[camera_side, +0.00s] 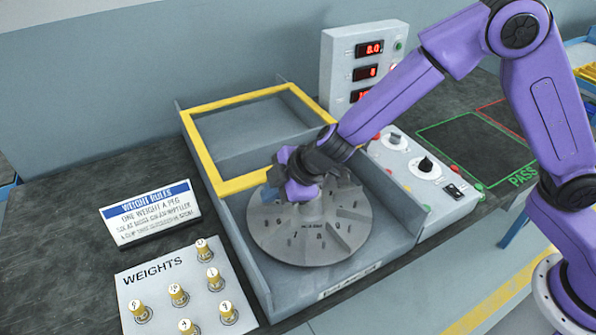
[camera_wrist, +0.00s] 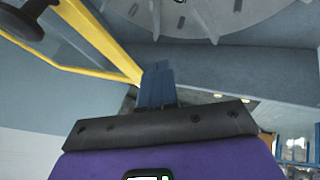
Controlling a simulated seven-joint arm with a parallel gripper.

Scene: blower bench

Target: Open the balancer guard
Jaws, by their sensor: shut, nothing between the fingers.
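The balancer guard, a yellow frame (camera_side: 203,150), spans the back half of the grey balancer housing. The front part of the housing, with the round grey slotted disc (camera_side: 310,235), is uncovered. My gripper (camera_side: 268,196) is low beside the guard's front bar, over the disc's back left edge, and hides part of both. In the wrist view my shut blue fingers (camera_wrist: 157,84) hold nothing. The yellow guard bar (camera_wrist: 95,38) runs close to their left there, and the disc (camera_wrist: 215,14) is at the top. Whether the fingers touch the guard cannot be told.
A weights board (camera_side: 180,300) with several brass weights and a rule sign (camera_side: 150,212) stand at left. A control panel (camera_side: 425,165) with knobs is right of the housing, a red-digit display (camera_side: 360,60) behind. A green-outlined pad (camera_side: 470,145) lies at right.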

